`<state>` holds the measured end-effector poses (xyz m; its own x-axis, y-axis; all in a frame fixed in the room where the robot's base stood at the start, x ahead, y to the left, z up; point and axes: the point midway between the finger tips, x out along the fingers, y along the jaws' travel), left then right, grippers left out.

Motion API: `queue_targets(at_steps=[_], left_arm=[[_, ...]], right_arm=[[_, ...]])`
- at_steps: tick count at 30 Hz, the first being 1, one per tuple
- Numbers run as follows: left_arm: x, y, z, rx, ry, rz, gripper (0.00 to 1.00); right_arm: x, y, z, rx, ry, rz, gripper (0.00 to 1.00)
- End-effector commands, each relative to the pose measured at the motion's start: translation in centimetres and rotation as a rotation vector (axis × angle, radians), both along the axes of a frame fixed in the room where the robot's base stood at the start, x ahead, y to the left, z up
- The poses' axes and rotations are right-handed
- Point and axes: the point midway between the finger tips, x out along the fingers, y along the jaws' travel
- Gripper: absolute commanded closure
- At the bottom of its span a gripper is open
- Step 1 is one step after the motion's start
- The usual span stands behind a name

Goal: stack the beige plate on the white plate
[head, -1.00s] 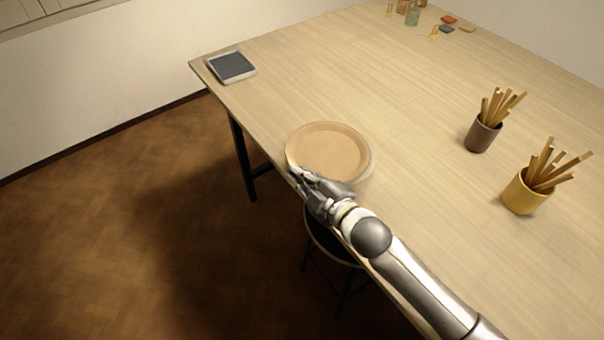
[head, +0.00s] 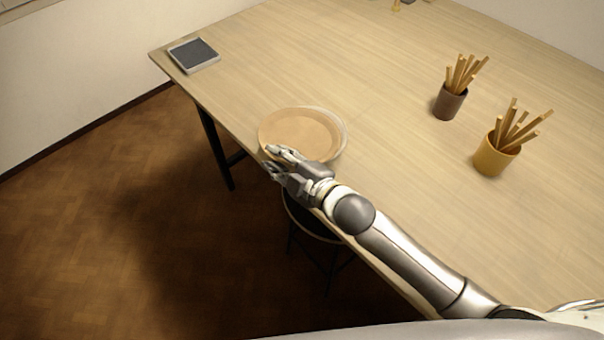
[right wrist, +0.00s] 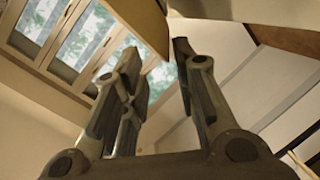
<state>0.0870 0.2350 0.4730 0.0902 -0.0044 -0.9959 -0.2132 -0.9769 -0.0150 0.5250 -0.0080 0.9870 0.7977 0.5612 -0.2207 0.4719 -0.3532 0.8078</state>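The beige plate (head: 300,134) lies over the white plate (head: 344,130) near the table's front edge in the head view. The white plate shows only as a pale rim at the right and far side; the rest is hidden. The beige plate sits a little to the left of it. My right gripper (head: 273,161) is at the beige plate's near left rim, fingers spread. In the right wrist view my right gripper (right wrist: 158,62) has its fingers apart and nothing between them. Whether a finger touches the rim cannot be told. My left gripper is not in view.
A dark-topped tray (head: 194,54) lies at the table's left corner. A brown cup (head: 449,103) and a yellow cup (head: 495,157), both with wooden sticks, stand to the right. A stool (head: 312,222) is under the front edge. The table (head: 300,55) is clear behind the plates.

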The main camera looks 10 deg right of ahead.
Motion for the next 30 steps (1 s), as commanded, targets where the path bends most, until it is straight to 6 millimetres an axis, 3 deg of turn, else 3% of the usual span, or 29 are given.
queue_targets(at_steps=[15, 21, 30], left_arm=[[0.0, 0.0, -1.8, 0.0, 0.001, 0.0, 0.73], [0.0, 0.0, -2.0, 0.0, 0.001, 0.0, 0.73], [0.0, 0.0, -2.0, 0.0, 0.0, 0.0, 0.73]], right_arm=[[-7.2, -5.1, 1.6, -0.002, 0.002, 0.0, 0.73], [-8.4, -5.9, 2.1, -0.002, 0.001, 0.0, 0.73], [-8.5, -6.0, 2.3, 0.0, 0.0, 0.0, 0.73]])
